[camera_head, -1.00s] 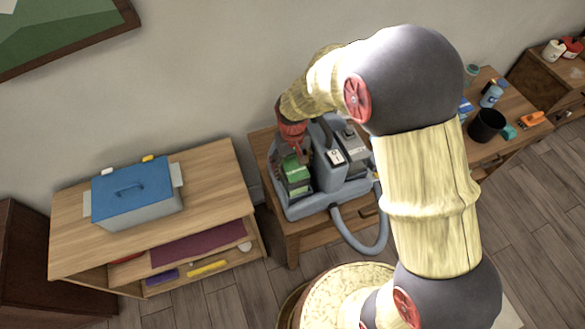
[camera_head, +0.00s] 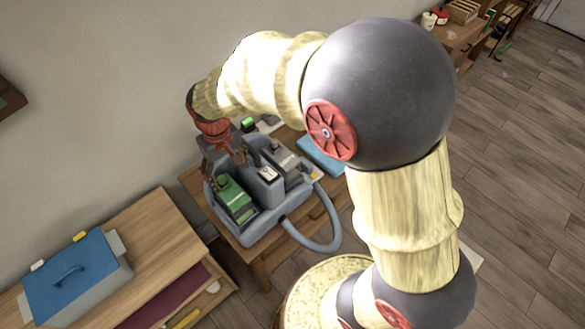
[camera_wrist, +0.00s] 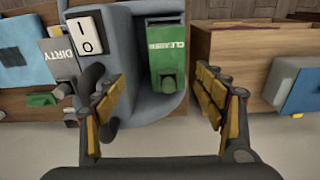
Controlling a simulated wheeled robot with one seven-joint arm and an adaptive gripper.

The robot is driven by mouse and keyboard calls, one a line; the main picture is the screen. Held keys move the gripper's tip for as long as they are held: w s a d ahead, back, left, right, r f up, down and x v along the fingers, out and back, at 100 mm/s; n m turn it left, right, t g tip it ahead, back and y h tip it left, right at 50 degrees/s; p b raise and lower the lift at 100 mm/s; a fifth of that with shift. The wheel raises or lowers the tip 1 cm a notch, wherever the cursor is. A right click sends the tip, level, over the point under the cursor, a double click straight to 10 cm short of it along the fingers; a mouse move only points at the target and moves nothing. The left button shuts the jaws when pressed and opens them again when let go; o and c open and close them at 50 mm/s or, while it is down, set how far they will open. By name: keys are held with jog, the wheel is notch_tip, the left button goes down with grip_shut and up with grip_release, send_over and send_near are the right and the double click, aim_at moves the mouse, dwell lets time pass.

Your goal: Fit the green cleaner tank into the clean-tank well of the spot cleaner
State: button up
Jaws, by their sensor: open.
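The green cleaner tank (camera_head: 236,198) sits upright in the left well of the blue-grey spot cleaner (camera_head: 262,222). My gripper (camera_head: 228,152) is behind and above the tank in the head view. In the wrist view my gripper (camera_wrist: 162,103) is open and empty, its fingers wide apart and clear of the tank.
A grey "DIRTY" tank (camera_head: 282,160) occupies the other well, beyond the switch panel (camera_head: 268,175). A hose (camera_head: 325,240) loops at the front right. A wooden shelf (camera_head: 150,225) with a blue-lidded box (camera_head: 75,272) stands to the left. A blue item (camera_head: 322,155) lies right of the cleaner.

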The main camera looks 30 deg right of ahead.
jog(key=s+d+r+m+t, duration=0.1)
jog(key=s+d+r, duration=0.3)
jog(key=r, duration=0.3)
jog(key=s+d+r+m+t, duration=0.1)
jog(key=s+d+r+t, duration=0.1)
jog(key=s+d+r, duration=0.4)
jog(key=s+d+r+m+t, duration=0.1)
jog(key=s+d+r+t, duration=0.1)
jog(key=s+r, duration=0.3)
jog(key=s, duration=0.4)
jog(key=shift+s+d, duration=0.2)
jog(key=shift+d, duration=0.15)
notch_tip(320, 180, down, 4)
jog(key=b, duration=0.4)
jog(key=shift+f, duration=0.2)
